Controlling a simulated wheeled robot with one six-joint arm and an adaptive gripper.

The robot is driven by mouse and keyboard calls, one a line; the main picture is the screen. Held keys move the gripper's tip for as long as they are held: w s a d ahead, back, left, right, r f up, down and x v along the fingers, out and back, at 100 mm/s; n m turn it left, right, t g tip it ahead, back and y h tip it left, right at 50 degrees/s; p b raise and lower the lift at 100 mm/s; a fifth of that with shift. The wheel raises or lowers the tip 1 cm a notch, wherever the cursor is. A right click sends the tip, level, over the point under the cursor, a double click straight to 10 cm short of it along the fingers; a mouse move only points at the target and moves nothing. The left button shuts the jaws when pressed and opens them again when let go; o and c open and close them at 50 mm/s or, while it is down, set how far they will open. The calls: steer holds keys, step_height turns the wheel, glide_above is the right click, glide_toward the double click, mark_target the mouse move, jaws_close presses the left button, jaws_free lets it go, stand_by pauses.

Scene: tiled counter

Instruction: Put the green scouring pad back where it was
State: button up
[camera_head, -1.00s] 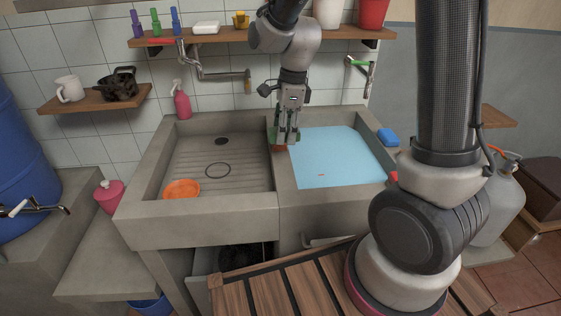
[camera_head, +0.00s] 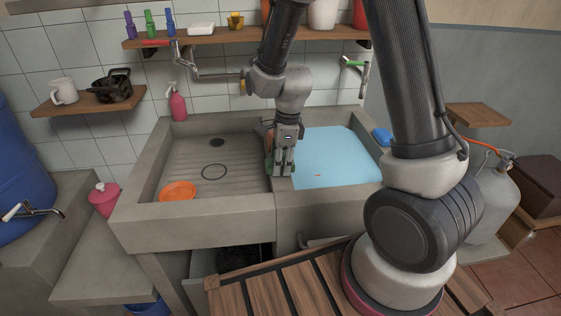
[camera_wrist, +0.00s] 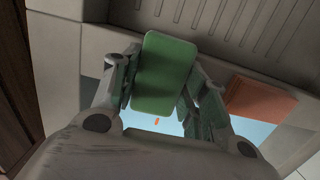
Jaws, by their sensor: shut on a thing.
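The green scouring pad (camera_wrist: 165,75) is between the fingers of my gripper (camera_wrist: 160,85) in the wrist view. My gripper is shut on it. In the head view my gripper (camera_head: 280,170) points down over the ledge (camera_head: 276,190) between the two sink basins, and only a green sliver of the pad (camera_head: 268,165) shows beside the fingers. I cannot tell whether the pad touches the ledge.
A reddish-brown block (camera_wrist: 260,103) lies close to the gripper on the ledge. The right basin holds blue water (camera_head: 335,160). The left basin (camera_head: 225,165) is dry, with an orange dish (camera_head: 178,191) inside. A blue sponge (camera_head: 383,136) sits on the right rim.

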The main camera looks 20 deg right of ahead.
steer(key=o, duration=1.3)
steer(key=shift+o, duration=0.2)
step_height(320, 180, up, 11)
steer(key=d, duration=0.1)
steer(key=s+d+r+n+t, duration=0.2)
steer(key=s+d+r+n, duration=0.5)
steer(key=s+n, duration=0.3)
steer(key=s+d+r+n+t+h, duration=0.1)
steer(key=s+d+r+n, duration=0.5)
steer(key=s+n, duration=0.4)
steer(key=shift+d+r+t, duration=0.35)
steer(key=shift+r+t, duration=0.05)
steer(key=shift+r, duration=0.15)
